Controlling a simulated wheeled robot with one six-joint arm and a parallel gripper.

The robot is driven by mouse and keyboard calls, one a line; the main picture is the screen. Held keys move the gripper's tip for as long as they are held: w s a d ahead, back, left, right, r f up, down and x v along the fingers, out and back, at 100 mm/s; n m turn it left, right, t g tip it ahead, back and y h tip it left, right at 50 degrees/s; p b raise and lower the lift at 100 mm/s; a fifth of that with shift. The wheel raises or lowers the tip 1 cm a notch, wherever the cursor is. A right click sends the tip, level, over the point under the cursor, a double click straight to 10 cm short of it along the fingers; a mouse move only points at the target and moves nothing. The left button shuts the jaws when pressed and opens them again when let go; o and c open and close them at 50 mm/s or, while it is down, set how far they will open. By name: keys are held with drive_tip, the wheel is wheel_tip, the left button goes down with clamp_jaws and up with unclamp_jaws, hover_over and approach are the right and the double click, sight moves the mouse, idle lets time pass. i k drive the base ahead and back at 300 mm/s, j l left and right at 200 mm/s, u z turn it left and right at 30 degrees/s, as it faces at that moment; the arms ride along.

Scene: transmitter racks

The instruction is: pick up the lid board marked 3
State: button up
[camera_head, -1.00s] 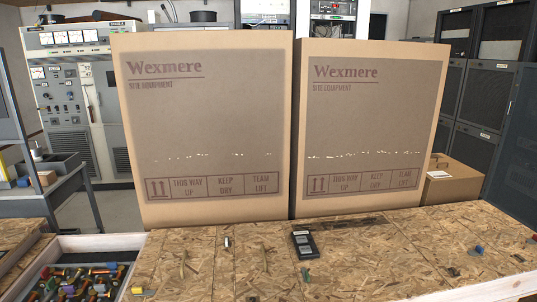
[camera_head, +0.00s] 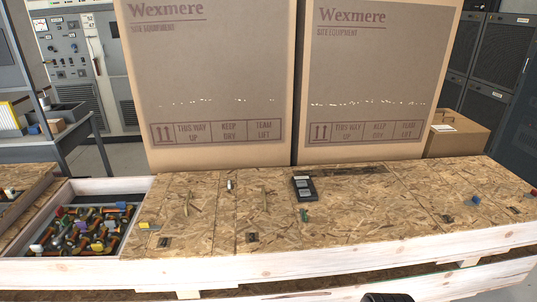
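The lid boards (camera_head: 345,215) are tan chipboard panels lying side by side across the long wooden crate (camera_head: 300,262). Thin seams part them. Small dark tags lie near their front edges, one at the left (camera_head: 164,242), one left of the middle (camera_head: 252,238) and others at the right (camera_head: 447,218). The marks are too small to read, so I cannot tell which board is 3. A black rounded part, likely of my arm or gripper (camera_head: 387,297), just shows at the bottom edge. Its fingers are not visible.
A dark handheld device (camera_head: 304,188) lies on the boards, with small blue, green and yellow bits around. Two tall Wexmere cartons (camera_head: 215,90) stand behind. The crate's open left end holds several coloured parts (camera_head: 85,230). A smaller carton (camera_head: 458,138) stands at the back right.

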sight(266, 223)
drive_tip(key=i+l+u, duration=0.3)
drive_tip(key=i, duration=0.3)
drive_tip(key=i+l+u, duration=0.25)
drive_tip(key=i+l, duration=0.35)
